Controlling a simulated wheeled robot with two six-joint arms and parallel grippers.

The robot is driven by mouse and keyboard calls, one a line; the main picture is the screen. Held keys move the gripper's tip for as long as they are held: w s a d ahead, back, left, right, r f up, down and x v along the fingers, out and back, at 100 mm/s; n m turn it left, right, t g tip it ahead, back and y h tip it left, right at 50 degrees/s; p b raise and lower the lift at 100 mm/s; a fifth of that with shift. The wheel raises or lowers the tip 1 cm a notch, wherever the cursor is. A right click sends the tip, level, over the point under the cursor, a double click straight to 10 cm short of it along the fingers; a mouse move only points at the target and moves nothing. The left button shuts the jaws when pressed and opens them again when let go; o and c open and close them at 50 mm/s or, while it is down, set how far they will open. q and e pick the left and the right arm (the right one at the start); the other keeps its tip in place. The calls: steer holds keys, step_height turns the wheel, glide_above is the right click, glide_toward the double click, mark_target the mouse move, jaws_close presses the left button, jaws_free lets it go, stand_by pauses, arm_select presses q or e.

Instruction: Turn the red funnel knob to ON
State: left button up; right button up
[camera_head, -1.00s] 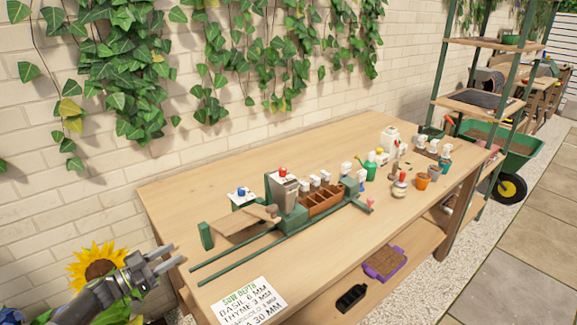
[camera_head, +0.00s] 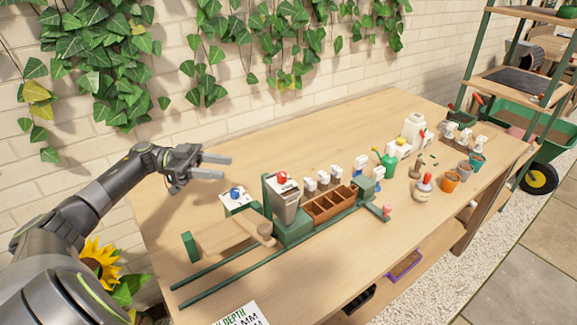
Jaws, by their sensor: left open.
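The red knob (camera_head: 282,178) sits on top of the grey funnel hopper (camera_head: 285,203) on the green machine at the middle of the bench. Its ON or OFF setting is too small to read. My left gripper (camera_head: 222,167) is open and empty. It is in the air to the left of the red knob and apart from it, with its fingers pointing right. A blue knob (camera_head: 236,192) on a white box stands below the fingers, left of the hopper. My right gripper is not in view.
A brown divided tray (camera_head: 328,207) is right of the hopper, with several small white containers behind it. A wooden board (camera_head: 228,236) and green rails (camera_head: 240,262) lie at the front left. A green watering can (camera_head: 388,160) and pots stand farther right. The bench's back left is clear.

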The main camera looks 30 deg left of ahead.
arm_select(q)
steer(key=p, duration=0.2)
glide_toward(278, 173)
steer(key=d, duration=0.1)
steer(key=p+x, duration=0.2)
steer(key=x, duration=0.7)
steer(key=shift+w, duration=0.15)
steer(key=shift+w+d, duration=0.2)
steer(key=shift+d, duration=0.15)
jaws_close()
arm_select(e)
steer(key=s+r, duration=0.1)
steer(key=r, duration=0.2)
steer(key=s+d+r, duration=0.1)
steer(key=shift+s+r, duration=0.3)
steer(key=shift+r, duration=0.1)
